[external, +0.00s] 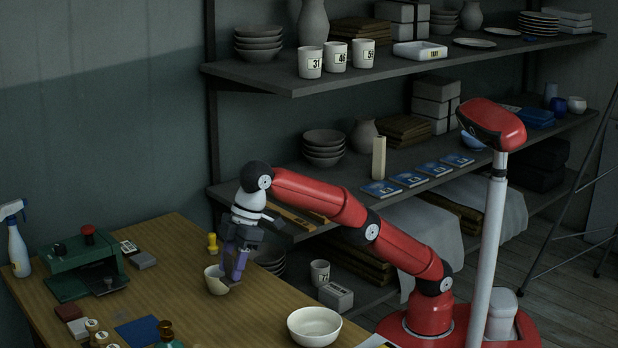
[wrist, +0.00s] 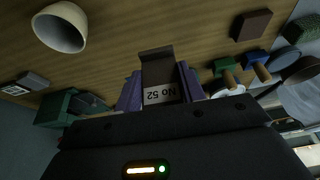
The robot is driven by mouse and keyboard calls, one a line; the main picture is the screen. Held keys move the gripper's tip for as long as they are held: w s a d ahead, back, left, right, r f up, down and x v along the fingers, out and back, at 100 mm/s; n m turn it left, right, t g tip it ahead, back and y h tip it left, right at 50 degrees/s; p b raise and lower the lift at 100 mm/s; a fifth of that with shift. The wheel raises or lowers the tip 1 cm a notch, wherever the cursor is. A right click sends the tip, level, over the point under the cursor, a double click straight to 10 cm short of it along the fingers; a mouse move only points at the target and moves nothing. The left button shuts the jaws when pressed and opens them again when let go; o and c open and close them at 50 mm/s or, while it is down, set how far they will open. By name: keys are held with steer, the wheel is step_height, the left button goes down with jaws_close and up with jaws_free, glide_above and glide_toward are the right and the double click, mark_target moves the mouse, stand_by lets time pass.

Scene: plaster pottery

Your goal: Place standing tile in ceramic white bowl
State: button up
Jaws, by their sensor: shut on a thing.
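My gripper (wrist: 158,90) has purple fingers and is shut on a dark brown tile (wrist: 157,66) with a white label reading "No 52". In the external view my gripper (external: 238,268) points down over the wooden table, and I cannot make out the tile there. A round white bowl (external: 314,326) stands at the table's near right edge, apart from my gripper. A small cream bowl (external: 217,281) is close to the fingers; I cannot tell whether they touch. One pale bowl (wrist: 60,28) shows at the upper left of the wrist view; which one is unclear.
A green press (external: 85,265) and a spray bottle (external: 18,245) stand at the table's left. A yellow stamp (external: 212,242) is behind my gripper. A blue pad (external: 137,331) and small bottles are at the front left. Shelves with crockery rise behind. Table between the gripper and white bowl is clear.

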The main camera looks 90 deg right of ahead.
mark_target(315, 310)
steer(key=s+a+r+n+g, duration=0.1)
steer(key=s+a+n, duration=0.15)
steer(key=s, duration=0.35)
steer(key=s+a+r+n+g+y, duration=0.1)
steer(key=s+a+n, duration=0.1)
steer(key=s+n, duration=0.35)
steer(key=s+a+r+n+g, duration=0.1)
steer(key=s+a+r+n, duration=0.1)
steer(key=s, duration=0.5)
steer(key=f+b, duration=0.1)
steer(key=f, duration=0.2)
steer(key=f+b, duration=0.1)
steer(key=f, duration=0.2)
steer(key=f+b, duration=0.2)
steer(key=f, duration=0.2)
steer(key=shift+s, duration=0.3)
steer(key=shift+f+b, duration=0.7)
steer(key=shift+b, duration=0.05)
steer(key=o, duration=1.1)
steer(key=shift+c, duration=0.2)
